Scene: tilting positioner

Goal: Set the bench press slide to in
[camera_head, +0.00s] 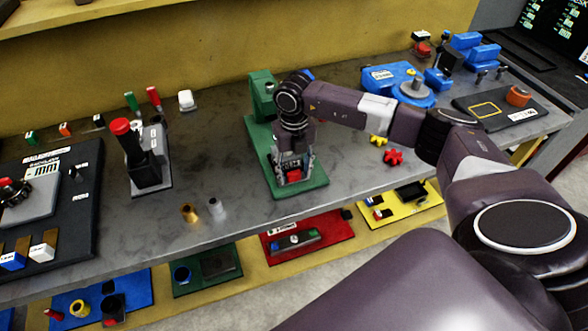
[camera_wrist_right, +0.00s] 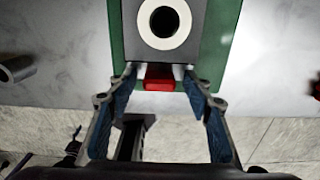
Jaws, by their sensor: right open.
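The bench press has a green base (camera_head: 315,190) and a green upright (camera_head: 262,92) on the grey bench, in the middle of the head view. Its dark grey slide block (camera_wrist_right: 206,22), with a white ring around a dark hole, shows in the right wrist view. A red handle (camera_wrist_right: 159,78) sits at the slide's front; it also shows in the head view (camera_head: 293,175). My right gripper (camera_head: 293,167) points down over the slide's front. In the wrist view its open fingers (camera_wrist_right: 159,84) stand either side of the red handle. My left gripper is in neither view.
A black lever press with a red knob (camera_head: 120,127) stands to the left. Brass (camera_head: 189,212) and grey (camera_head: 215,207) cylinders lie near the bench edge. Red (camera_head: 394,158) and yellow pieces lie right of the base. A blue device (camera_head: 392,77) stands farther right.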

